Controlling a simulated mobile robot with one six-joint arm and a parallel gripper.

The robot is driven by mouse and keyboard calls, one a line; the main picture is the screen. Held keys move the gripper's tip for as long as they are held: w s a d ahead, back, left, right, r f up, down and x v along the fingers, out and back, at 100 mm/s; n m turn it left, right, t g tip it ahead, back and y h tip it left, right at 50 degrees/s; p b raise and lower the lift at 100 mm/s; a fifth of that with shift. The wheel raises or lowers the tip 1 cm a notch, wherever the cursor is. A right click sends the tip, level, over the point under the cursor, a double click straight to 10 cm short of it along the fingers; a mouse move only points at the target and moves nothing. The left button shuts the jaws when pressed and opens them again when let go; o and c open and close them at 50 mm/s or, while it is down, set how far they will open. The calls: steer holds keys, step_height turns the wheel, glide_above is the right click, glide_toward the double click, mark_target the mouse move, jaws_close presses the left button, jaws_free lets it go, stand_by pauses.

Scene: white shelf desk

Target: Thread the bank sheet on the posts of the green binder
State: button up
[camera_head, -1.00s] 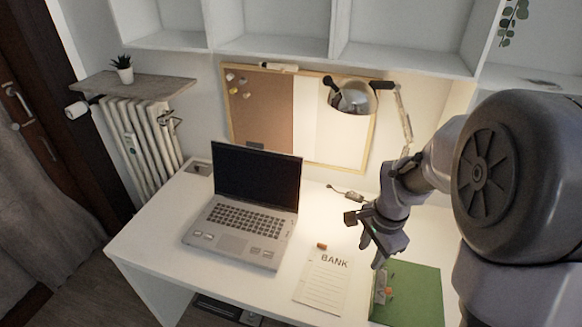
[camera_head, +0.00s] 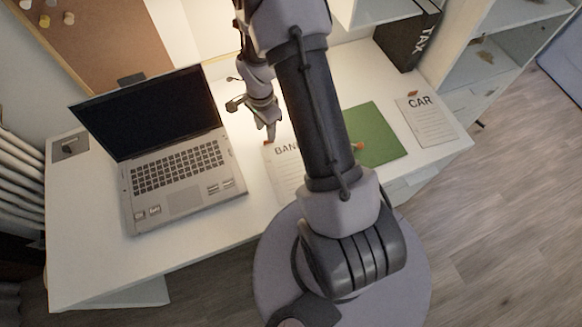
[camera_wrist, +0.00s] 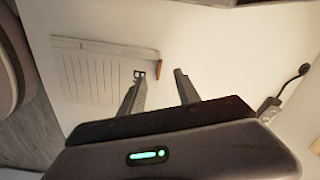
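The bank sheet (camera_head: 284,182), white and lined, lies flat on the desk right of the laptop; my arm hides its right part. In the wrist view the sheet (camera_wrist: 92,78) lies beyond and left of the fingers, with a small orange-brown piece (camera_wrist: 160,67) at its edge. The green binder (camera_head: 382,140) lies open on the desk, right of my arm. A small orange part (camera_head: 358,146) shows on it; its posts cannot be made out. My gripper (camera_head: 271,138) is above the sheet's top end. In the wrist view its fingers (camera_wrist: 159,76) are apart and empty.
An open laptop (camera_head: 180,160) stands left of the sheet. A car sheet (camera_head: 432,125) lies right of the binder, and a black tax file (camera_head: 405,40) stands behind. A cable end (camera_wrist: 270,106) lies on the desk. The desk's front left (camera_head: 100,255) is clear.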

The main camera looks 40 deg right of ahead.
step_height(320, 180, down, 5)
steer(key=shift+d+f+b, duration=0.1)
steer(key=shift+f+b, duration=0.05)
steer(key=shift+b, duration=1)
steer(key=shift+s, duration=0.1)
steer(key=shift+c, duration=0.5)
jaws_close()
steer(key=shift+r, duration=0.3)
